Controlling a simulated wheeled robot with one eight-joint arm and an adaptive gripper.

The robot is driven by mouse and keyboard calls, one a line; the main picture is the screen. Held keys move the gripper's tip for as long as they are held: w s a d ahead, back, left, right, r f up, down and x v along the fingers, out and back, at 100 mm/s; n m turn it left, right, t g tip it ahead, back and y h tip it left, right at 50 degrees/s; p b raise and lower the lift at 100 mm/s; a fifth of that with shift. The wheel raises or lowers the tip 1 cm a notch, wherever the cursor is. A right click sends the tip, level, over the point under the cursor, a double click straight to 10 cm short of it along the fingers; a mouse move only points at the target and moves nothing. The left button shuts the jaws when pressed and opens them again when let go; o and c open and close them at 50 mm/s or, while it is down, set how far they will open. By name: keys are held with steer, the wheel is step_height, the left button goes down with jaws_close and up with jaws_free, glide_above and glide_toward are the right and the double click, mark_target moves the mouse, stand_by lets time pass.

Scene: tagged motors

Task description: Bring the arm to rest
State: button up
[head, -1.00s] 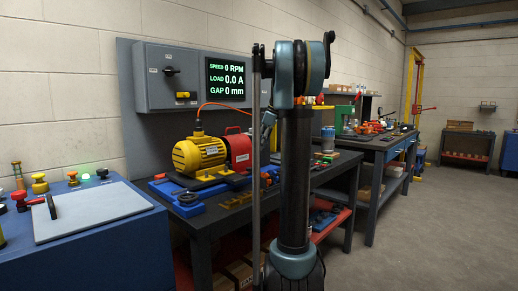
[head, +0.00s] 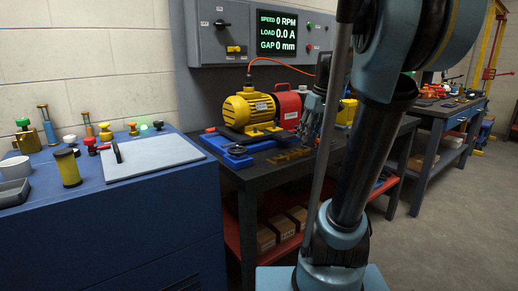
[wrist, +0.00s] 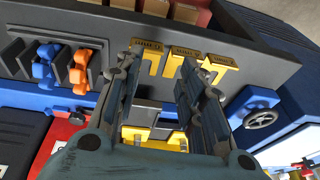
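Past the fingertips lie yellow tagged pieces (wrist: 186,70) on the bench. A yellow motor (head: 250,108) stands on a blue base, coupled to a red machine (head: 287,108). My arm is bent and leans across the right of the head view.
A blue cabinet (head: 120,225) on the left carries a pale plate (head: 150,157), knobs and a yellow cylinder (head: 67,167). A wall panel (head: 208,45) reads 0 RPM, 0.0 A, 0 mm. Boxes (head: 283,227) sit on the lower red shelf. The right floor is clear.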

steer(key=s+f+m+h, duration=0.2)
steer(key=s+f+m, duration=0.5)
steer(key=s+f, duration=1.3)
steer(key=shift+s+f, duration=0.35)
steer(key=shift+s, duration=0.55)
